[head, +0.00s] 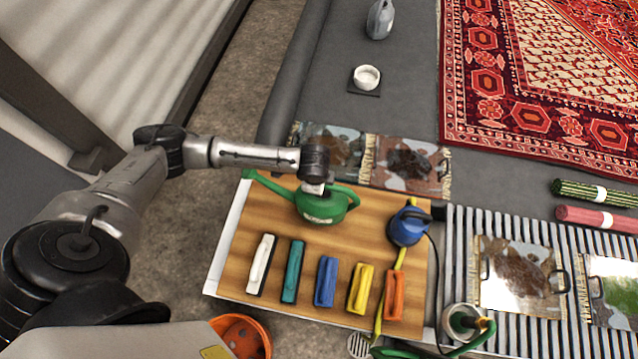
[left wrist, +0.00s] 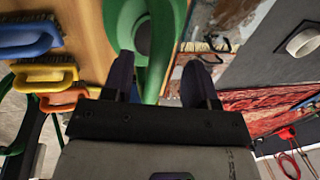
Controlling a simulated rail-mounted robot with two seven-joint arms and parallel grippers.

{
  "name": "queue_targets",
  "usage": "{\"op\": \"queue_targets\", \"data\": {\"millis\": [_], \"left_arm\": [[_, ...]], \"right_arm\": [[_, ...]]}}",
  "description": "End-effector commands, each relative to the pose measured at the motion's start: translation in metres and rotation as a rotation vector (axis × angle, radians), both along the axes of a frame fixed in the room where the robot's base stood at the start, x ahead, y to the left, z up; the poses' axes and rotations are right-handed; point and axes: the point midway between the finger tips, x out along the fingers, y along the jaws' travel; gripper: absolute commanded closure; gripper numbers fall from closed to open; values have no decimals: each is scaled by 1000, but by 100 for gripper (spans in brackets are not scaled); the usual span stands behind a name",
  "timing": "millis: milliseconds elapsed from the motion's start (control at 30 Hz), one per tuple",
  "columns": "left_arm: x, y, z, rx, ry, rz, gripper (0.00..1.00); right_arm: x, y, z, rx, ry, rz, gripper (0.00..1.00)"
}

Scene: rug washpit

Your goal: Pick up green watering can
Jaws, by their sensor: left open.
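The green watering can (head: 325,206) stands on the wooden board (head: 240,262), its spout pointing left and its handle to the right. My left gripper (head: 314,187) is directly above the can, pointing down, and hides part of its top. In the left wrist view my left gripper (left wrist: 157,68) is open, and the green can (left wrist: 153,72) shows between and beyond its two dark fingers. I cannot tell whether the fingers touch it. My right gripper is in neither view.
Several coloured brushes, among them a yellow one (head: 361,288), lie along the board's near side. A blue device (head: 407,226) with a cord stands right of the can. Small rug samples (head: 408,165) lie behind the board. An orange bucket (head: 243,337) is in front.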

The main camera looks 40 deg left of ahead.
Motion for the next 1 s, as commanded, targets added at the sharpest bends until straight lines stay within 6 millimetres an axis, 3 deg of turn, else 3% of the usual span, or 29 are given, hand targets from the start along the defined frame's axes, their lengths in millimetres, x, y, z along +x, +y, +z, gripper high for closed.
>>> {"op": "queue_targets", "data": {"millis": [300,633,1000], "left_arm": [[6,2,-41,0,0,0,47],[7,3,-44,1,-1,-1,47],[7,3,-44,0,0,-1,83]], "right_arm": [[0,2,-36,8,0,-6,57],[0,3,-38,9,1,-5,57],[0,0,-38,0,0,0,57]]}}
